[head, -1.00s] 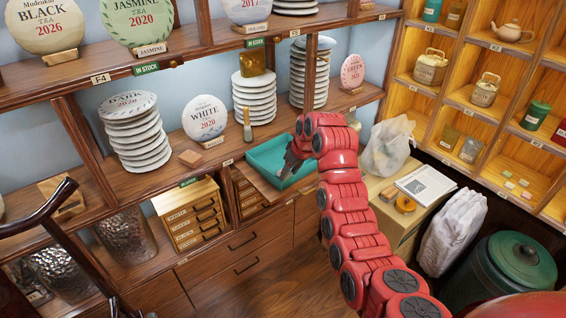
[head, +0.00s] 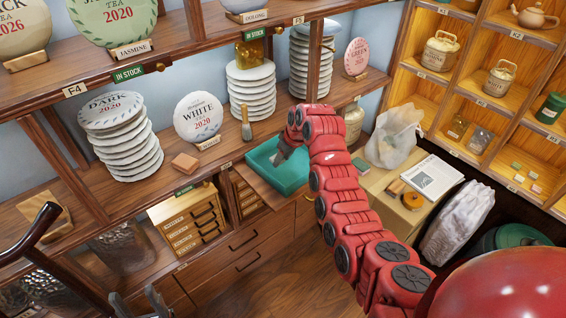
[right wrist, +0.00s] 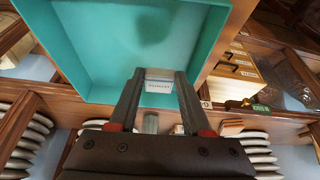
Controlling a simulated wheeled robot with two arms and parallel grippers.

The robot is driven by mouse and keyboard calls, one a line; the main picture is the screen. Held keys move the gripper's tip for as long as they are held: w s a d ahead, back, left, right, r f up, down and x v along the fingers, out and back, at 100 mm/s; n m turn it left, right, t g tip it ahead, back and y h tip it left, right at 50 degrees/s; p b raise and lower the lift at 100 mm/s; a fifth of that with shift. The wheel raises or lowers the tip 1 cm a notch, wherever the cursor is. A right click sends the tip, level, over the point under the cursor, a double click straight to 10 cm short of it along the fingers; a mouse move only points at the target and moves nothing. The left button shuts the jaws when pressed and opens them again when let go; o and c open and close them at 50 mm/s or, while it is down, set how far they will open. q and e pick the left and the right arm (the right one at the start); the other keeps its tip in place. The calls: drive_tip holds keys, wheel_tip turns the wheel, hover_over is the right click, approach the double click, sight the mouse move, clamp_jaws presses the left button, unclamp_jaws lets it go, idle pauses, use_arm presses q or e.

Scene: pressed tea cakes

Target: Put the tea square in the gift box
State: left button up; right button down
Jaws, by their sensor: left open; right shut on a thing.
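The gift box is an open teal box (head: 262,178) on the wooden ledge below the middle shelf. Its teal inside (right wrist: 85,45) fills the top of the right wrist view. My right gripper (head: 281,158) points down at the box opening. In the right wrist view its fingers (right wrist: 159,78) are shut on a small pale thing with a printed label, seemingly the tea square (right wrist: 158,86). I cannot tell whether it touches the box floor. My left gripper (head: 141,304) is open and empty at the bottom edge of the head view, far from the box.
A brown block (head: 185,162) and a brush (head: 246,124) lie or stand on the shelf behind the box. Stacks of pale tea cakes (head: 252,88) stand there too. A plastic bag (head: 394,135) and a paper sheet (head: 432,177) are right of my right arm.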

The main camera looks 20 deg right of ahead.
sight(280, 173)
wheel_tip(280, 173, down, 4)
drive_tip(key=shift+w+f+p, duration=0.1)
drive_tip(key=shift+f+p, duration=0.1)
drive_tip(key=shift+p, duration=0.8)
drive_tip(key=shift+f, duration=0.25)
drive_tip(key=shift+c, duration=1.8)
unclamp_jaws()
drive_tip(key=shift+f, duration=0.1)
